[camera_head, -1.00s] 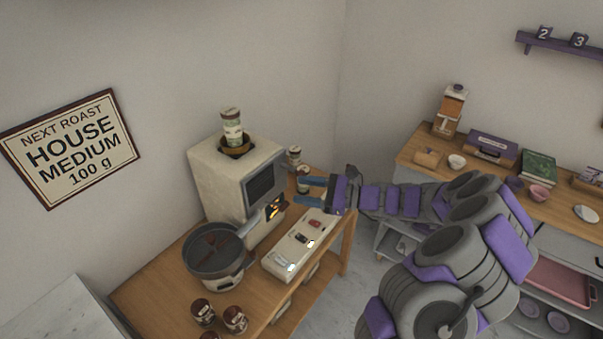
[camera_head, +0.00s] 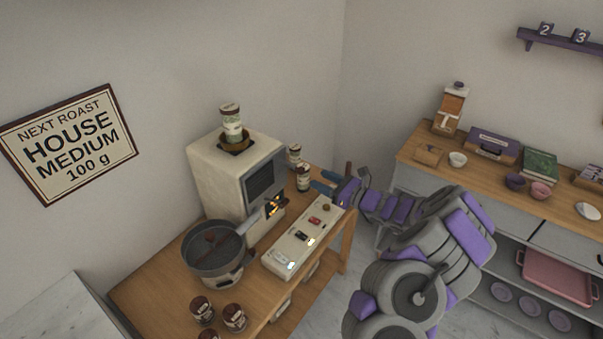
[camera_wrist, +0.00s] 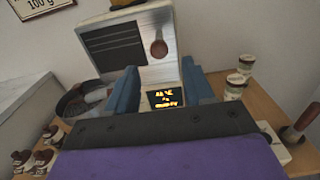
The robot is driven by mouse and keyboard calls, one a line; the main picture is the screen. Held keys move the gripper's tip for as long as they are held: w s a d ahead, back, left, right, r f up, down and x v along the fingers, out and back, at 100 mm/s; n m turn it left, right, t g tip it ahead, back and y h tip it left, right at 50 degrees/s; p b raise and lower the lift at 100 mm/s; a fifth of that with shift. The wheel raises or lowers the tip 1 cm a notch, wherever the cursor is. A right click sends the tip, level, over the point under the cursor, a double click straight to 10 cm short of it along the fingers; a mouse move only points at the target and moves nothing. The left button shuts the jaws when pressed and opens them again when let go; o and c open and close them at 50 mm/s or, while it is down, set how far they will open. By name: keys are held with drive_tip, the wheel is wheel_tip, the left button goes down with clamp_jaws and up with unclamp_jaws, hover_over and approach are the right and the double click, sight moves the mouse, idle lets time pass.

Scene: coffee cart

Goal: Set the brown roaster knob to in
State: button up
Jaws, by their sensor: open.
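The cream roaster (camera_head: 215,178) stands on the wooden cart. In the wrist view, a round brown knob (camera_wrist: 158,47) with a short stem sits on the roaster's pale front, right of its dark slatted panel. My gripper (camera_head: 322,181) is open and empty, to the right of the roaster in the head view. Its blue fingers (camera_wrist: 160,82) point toward the roaster front, with the knob showing above and between them. The fingers look apart from the knob. I cannot make out the knob clearly in the head view, nor any position marking.
A white control panel (camera_head: 290,253) with switches lies below my gripper. Two jars (camera_head: 303,179) stand behind the roaster's right side. A dark pan (camera_head: 212,260) sits at its left front. Orange lettering glows on a dark display (camera_wrist: 166,98). A counter stands at right.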

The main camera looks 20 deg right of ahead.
sight(303, 171)
drive_tip(key=b+x, duration=0.1)
drive_tip(key=x, duration=0.7)
drive_tip(key=shift+w+a, duration=0.2)
drive_tip(key=shift+c, duration=0.2)
clamp_jaws()
